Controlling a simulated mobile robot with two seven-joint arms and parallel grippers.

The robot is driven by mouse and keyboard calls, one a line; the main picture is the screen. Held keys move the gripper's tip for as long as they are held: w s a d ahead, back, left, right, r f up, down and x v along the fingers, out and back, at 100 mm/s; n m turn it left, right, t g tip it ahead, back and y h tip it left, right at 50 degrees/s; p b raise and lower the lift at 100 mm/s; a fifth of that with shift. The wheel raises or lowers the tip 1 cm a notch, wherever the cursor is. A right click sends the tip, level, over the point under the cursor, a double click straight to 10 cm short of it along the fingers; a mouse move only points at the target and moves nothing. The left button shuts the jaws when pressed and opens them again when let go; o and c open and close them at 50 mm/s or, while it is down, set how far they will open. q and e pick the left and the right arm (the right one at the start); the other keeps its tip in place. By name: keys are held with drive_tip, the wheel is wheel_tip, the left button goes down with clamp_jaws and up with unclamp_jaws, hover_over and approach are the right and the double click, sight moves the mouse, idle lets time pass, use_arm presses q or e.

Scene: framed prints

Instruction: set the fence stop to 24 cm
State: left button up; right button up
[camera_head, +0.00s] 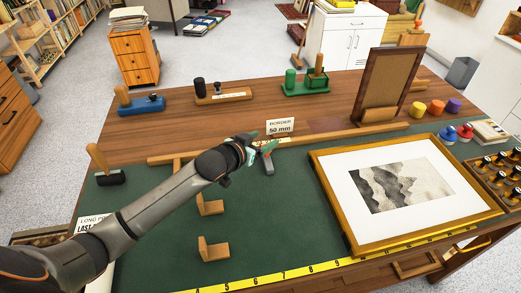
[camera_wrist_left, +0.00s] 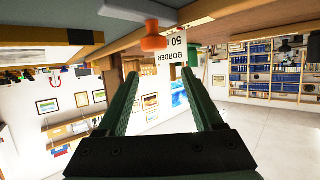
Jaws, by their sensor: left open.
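A long wooden fence bar (camera_head: 340,133) runs across the green mat. My left gripper (camera_head: 266,158) is over the near side of this bar, beside the white "BORDER 50 mm" card (camera_head: 281,126). In the left wrist view its two green fingers (camera_wrist_left: 162,105) are spread, with nothing held between them. The card (camera_wrist_left: 180,62) shows upside down beyond the fingertips, next to an orange-red knob (camera_wrist_left: 153,38). I cannot tell whether this knob belongs to the fence stop. The stop is not clearly visible near my gripper. My right gripper is not in view.
A gold-framed mountain print (camera_head: 345,205) lies at right on the mat. A yellow ruler (camera_head: 300,271) runs along the front edge. Two small wooden blocks (camera_head: 212,250) stand in front of my left arm. A brown upright frame (camera_head: 388,80) stands behind the bar.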

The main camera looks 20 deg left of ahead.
use_arm(q)
drive_tip(key=s+d+r, duration=0.5)
drive_tip(key=s+r, duration=0.4)
drive_tip(key=s, duration=0.4)
drive_tip(key=shift+r, duration=0.2)
